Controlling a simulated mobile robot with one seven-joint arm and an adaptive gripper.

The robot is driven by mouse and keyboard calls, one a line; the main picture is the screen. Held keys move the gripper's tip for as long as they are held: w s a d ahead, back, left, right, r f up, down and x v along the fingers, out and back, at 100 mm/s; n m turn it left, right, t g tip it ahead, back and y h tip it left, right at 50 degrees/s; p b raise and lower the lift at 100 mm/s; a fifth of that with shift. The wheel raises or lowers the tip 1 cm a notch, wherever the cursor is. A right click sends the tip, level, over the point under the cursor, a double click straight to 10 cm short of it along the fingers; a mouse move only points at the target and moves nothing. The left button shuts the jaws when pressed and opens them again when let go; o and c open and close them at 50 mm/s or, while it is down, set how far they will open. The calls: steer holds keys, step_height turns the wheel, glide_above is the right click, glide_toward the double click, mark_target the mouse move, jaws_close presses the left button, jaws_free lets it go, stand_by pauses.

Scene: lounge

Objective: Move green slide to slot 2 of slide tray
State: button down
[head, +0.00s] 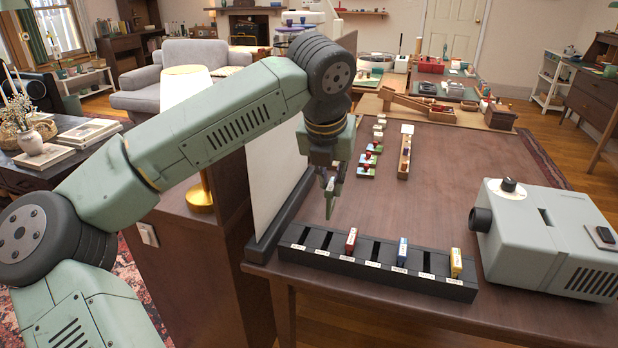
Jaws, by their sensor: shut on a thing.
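The black slide tray (372,284) lies along the near edge of the dark table, with labelled slots in a row. A red slide (351,240), a blue slide (402,252) and a yellow slide (455,263) stand upright in it. The two leftmost slots look empty, as do the slots between the coloured slides. The labels are too small to read surely. My gripper (333,183) points down above and behind the left part of the tray. It is shut on a thin green piece (329,206), seemingly the green slide, hanging clear of the tray; the fingers partly hide it.
A grey projector (547,236) stands right of the tray. A white screen (272,185) stands upright left of my gripper. Several small green-based pieces (368,160) and a narrow wooden tray (404,158) lie farther back. The table's middle is clear.

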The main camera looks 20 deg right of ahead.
mark_target(328, 209)
steer(key=shift+s+a+f, duration=0.15)
steer(key=shift+a+f, duration=0.1)
steer(key=shift+a, duration=0.05)
steer(key=shift+f+b, duration=1.65)
steer(key=shift+f, duration=1.3)
steer(key=shift+f+b, duration=0.25)
steer(key=shift+b, duration=0.4)
steer(key=shift+f+b, duration=2)
steer(key=shift+f, duration=0.2)
steer(key=c, duration=1.5)
jaws_free()
steer(key=shift+r, duration=0.15)
steer(key=shift+p+v, duration=1.25)
steer(key=shift+v, duration=1.6)
